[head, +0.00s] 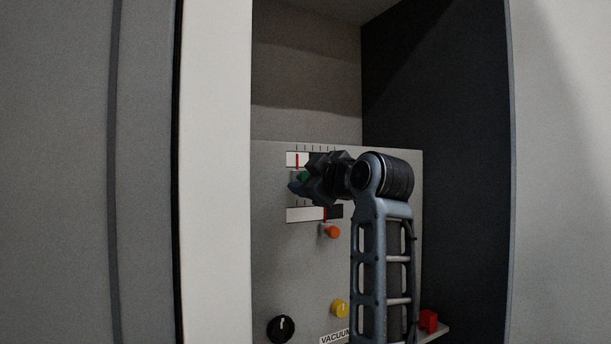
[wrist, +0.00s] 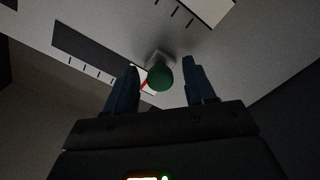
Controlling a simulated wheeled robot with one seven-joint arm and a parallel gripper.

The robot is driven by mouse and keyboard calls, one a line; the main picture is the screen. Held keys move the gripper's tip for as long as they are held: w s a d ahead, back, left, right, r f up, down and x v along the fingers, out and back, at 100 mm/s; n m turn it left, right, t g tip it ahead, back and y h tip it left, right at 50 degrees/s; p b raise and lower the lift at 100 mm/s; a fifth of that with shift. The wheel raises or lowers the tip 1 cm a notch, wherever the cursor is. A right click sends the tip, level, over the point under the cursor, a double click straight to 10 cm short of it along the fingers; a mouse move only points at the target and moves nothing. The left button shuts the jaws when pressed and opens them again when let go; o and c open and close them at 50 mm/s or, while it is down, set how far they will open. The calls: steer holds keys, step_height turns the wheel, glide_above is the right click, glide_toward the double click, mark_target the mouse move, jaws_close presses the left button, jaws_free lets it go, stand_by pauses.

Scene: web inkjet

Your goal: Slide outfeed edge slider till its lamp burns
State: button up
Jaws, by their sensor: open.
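A grey panel (head: 270,250) carries two slider scales, the upper one (head: 292,159) and the lower one (head: 303,214), each with a white strip and a red mark. A green knob (head: 305,176) sits between them, partly hidden by my gripper (head: 298,186). In the wrist view the green knob (wrist: 160,77) stands between the two blue fingers of my open gripper (wrist: 160,70), with gaps visible on both sides. No name for either slider is readable, and I cannot make out a lit slider lamp.
Below the scales are an orange knob (head: 331,231), a yellow button (head: 341,308), a black dial (head: 281,328) and a VACUUM label (head: 334,338). A red part (head: 428,321) is at lower right. Cabinet walls flank the recess, with free room above the panel.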

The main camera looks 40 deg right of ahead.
steer(key=shift+w+d, duration=0.1)
steer(key=shift+w, duration=0.35)
steer(key=shift+c, duration=0.2)
jaws_close()
